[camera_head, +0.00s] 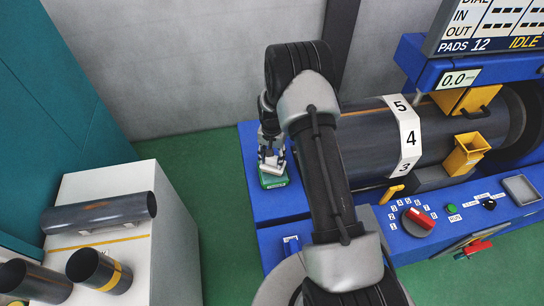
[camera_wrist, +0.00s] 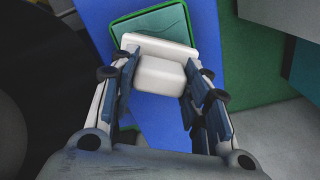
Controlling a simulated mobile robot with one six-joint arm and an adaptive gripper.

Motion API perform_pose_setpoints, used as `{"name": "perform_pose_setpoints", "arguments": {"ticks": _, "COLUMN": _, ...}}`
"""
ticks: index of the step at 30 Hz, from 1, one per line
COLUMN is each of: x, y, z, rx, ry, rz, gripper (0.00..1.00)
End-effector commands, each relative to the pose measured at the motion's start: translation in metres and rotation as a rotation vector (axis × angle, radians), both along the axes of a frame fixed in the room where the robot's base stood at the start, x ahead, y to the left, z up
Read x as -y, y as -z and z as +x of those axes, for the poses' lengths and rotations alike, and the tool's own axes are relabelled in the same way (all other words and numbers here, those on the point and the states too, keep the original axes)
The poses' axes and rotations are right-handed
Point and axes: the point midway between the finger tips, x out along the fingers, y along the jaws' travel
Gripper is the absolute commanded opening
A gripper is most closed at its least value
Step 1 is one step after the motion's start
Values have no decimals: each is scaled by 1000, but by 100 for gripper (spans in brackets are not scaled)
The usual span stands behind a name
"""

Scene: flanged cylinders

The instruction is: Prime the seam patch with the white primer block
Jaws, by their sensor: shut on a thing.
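My gripper (camera_head: 271,157) points down at the left end of the blue machine. In the wrist view my gripper (camera_wrist: 158,82) is shut on the white primer block (camera_wrist: 161,74), with a finger on each side of its narrower part. The block's wider part (camera_wrist: 157,46) lies over the edge of a green tray (camera_wrist: 118,28) with a teal inside. The green tray (camera_head: 274,181) also shows right below my gripper in the head view. I cannot tell whether block and tray touch. A dark cylinder (camera_head: 365,140) lies in the machine. I cannot make out a seam patch on it.
A white band (camera_head: 404,135) numbered 3, 4, 5 crosses the cylinder. A white cabinet (camera_head: 170,240) at left bears several dark pipes. Green floor lies between. My arm hides part of the machine.

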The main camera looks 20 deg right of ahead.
Motion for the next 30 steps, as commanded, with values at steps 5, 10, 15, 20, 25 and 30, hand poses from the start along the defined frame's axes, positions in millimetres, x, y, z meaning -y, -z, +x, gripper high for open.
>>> {"name": "perform_pose_setpoints", "arguments": {"ticks": 5, "x": 0, "y": 0, "z": 0, "rx": 0, "ry": 0, "rz": 0, "gripper": 24}}
{"name": "perform_pose_setpoints", "arguments": {"ticks": 10, "x": 0, "y": 0, "z": 0, "rx": 0, "ry": 0, "rz": 0, "gripper": 24}}
{"name": "perform_pose_setpoints", "arguments": {"ticks": 15, "x": 0, "y": 1, "z": 0, "rx": 0, "ry": 0, "rz": 0, "gripper": 24}}
{"name": "perform_pose_setpoints", "arguments": {"ticks": 20, "x": 0, "y": 3, "z": 0, "rx": 0, "ry": 0, "rz": 0, "gripper": 24}}
{"name": "perform_pose_setpoints", "arguments": {"ticks": 25, "x": 0, "y": 6, "z": 0, "rx": 0, "ry": 0, "rz": 0, "gripper": 24}}
{"name": "perform_pose_setpoints", "arguments": {"ticks": 30, "x": 0, "y": 8, "z": 0, "rx": 0, "ry": 0, "rz": 0, "gripper": 24}}
